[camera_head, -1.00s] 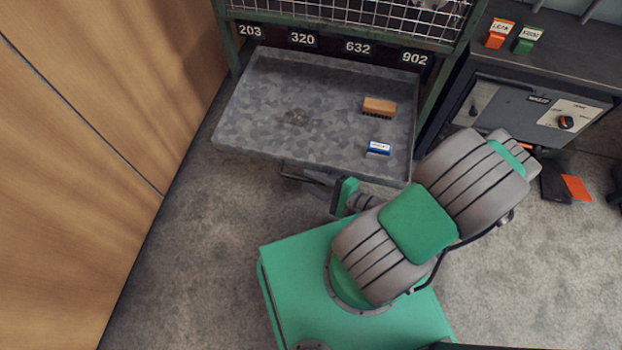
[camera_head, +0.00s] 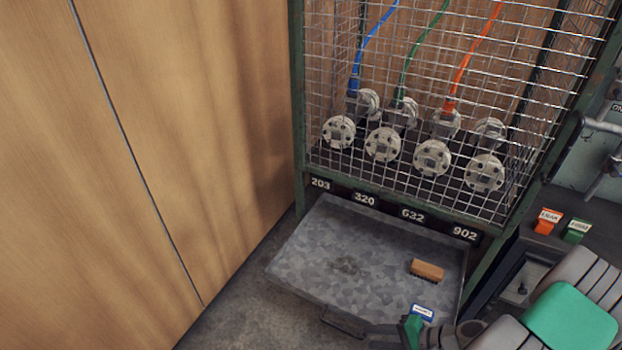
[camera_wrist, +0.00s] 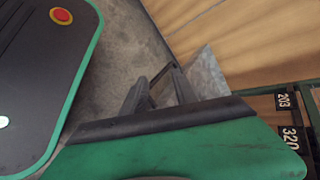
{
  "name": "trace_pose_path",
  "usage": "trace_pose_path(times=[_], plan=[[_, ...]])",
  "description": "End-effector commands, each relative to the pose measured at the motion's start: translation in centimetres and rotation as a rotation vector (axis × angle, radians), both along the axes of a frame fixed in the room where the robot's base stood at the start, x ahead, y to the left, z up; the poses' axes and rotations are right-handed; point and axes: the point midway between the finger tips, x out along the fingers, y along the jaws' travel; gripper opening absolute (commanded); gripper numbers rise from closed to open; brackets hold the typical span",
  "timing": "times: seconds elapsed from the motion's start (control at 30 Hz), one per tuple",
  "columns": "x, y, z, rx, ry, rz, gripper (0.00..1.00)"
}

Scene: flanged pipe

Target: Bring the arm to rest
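My arm reaches in from the bottom right of the head view, with grey and green links. My gripper (camera_wrist: 160,86) shows in the wrist view as two dark fingers standing apart, with nothing seen between them. In the head view the wrist end is low, at the front edge of the grey metal tray (camera_head: 330,250), right of the tray's handle (camera_head: 342,326).
A wooden-handled brush (camera_head: 427,269) and a blue-and-white block (camera_head: 422,312) lie on the tray. A wire cage (camera_head: 440,60) with flanged pipes and coloured hoses stands above it. A wooden wall (camera_head: 150,180) closes the left. Orange (camera_head: 547,221) and green (camera_head: 576,230) tags lie at right.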

Motion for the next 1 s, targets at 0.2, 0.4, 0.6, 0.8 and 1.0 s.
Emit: trace_pose_path(times=[0.2, 0.4, 0.6, 0.8, 1.0], plan=[[2.6, -0.9, 21.2, -0.533, 0.023, 0.465, 0.34], [3.2, 1.6, 38.3, -0.895, -0.085, 0.639, 0.34], [1.6, 3.9, 48.5, -1.073, -0.210, 0.663, 0.34], [1.1, 4.1, 49.4, -1.098, -0.231, 0.660, 0.34], [1.2, 4.1, 49.3, -1.097, -0.231, 0.659, 0.34]])
